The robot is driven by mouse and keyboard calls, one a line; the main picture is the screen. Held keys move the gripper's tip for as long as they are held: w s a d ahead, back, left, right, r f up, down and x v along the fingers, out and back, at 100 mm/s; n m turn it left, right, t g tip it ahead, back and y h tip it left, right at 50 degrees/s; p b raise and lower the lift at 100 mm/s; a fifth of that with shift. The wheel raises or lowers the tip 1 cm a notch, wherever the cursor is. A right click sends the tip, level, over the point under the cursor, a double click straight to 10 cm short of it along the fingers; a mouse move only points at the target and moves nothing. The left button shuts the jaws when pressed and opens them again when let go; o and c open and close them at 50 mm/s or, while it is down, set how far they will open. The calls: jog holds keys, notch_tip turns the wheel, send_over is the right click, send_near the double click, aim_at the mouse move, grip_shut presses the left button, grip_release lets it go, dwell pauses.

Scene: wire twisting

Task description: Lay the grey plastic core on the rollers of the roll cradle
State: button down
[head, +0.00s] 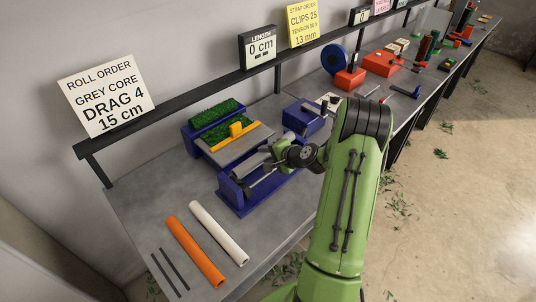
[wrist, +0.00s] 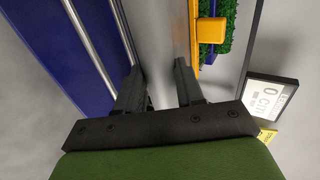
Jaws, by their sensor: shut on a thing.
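The grey plastic core (head: 246,164) is held between the fingers of my gripper (head: 279,158). In the wrist view, the core (wrist: 160,30) runs away from my gripper (wrist: 160,82), with one finger on each side of it. The blue roll cradle (head: 236,200) stands just in front of the core in the head view, with a silver roller (head: 266,182) showing. In the wrist view the cradle (wrist: 45,60) and its silver rollers (wrist: 92,45) lie left of the core. The core appears raised beside or partly over the cradle; its exact height is unclear.
Behind the core is a grey plate with an orange block (head: 236,129) and green turf (head: 214,112). An orange roll (head: 194,250) and a white roll (head: 218,232) lie at the front left, near two dark rods (head: 170,268). A blue box (head: 304,118) stands behind my gripper.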

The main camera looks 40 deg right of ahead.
jog(key=shift+f+b, duration=1.6)
jog(key=shift+f, duration=0.25)
jog(key=c, duration=0.6)
grip_release()
jog(key=shift+r, duration=0.1)
jog(key=p+v, duration=0.1)
jog(key=v, duration=1.4)
jog(key=shift+s+r, duration=0.1)
jog(key=shift+s, duration=0.3)
